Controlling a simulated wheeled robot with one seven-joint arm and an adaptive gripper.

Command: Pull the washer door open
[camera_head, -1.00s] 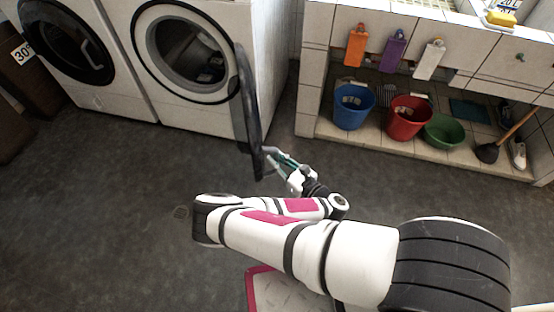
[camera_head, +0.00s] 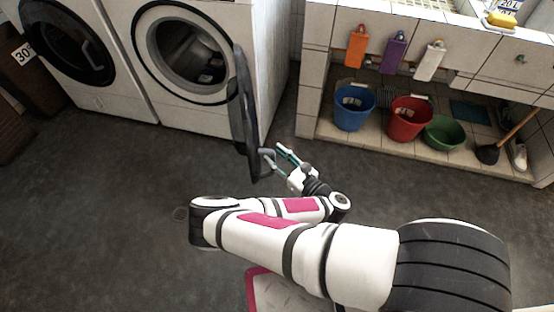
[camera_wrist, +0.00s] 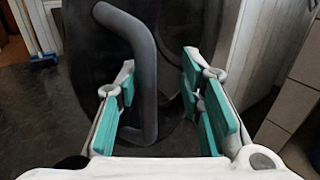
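The right washer (camera_head: 188,60) has its round opening uncovered. Its dark round door (camera_head: 240,115) is swung out from the opening's right side and seen nearly edge-on. My gripper (camera_head: 276,158) is at the door's outer edge. In the wrist view, the grey curved door handle (camera_wrist: 146,70) stands upright between the two spread teal-padded fingers of my gripper (camera_wrist: 165,100). The handle is much nearer the left finger, and a clear gap separates it from the right finger. I cannot tell whether the left finger touches it.
Another washer (camera_head: 65,55) with its door shut stands at the left. At the right, a tiled sink counter (camera_head: 310,100) has a low shelf holding a blue bucket (camera_head: 354,108), a red bucket (camera_head: 409,118) and a green basin (camera_head: 444,132). The grey floor (camera_head: 110,200) at left is clear.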

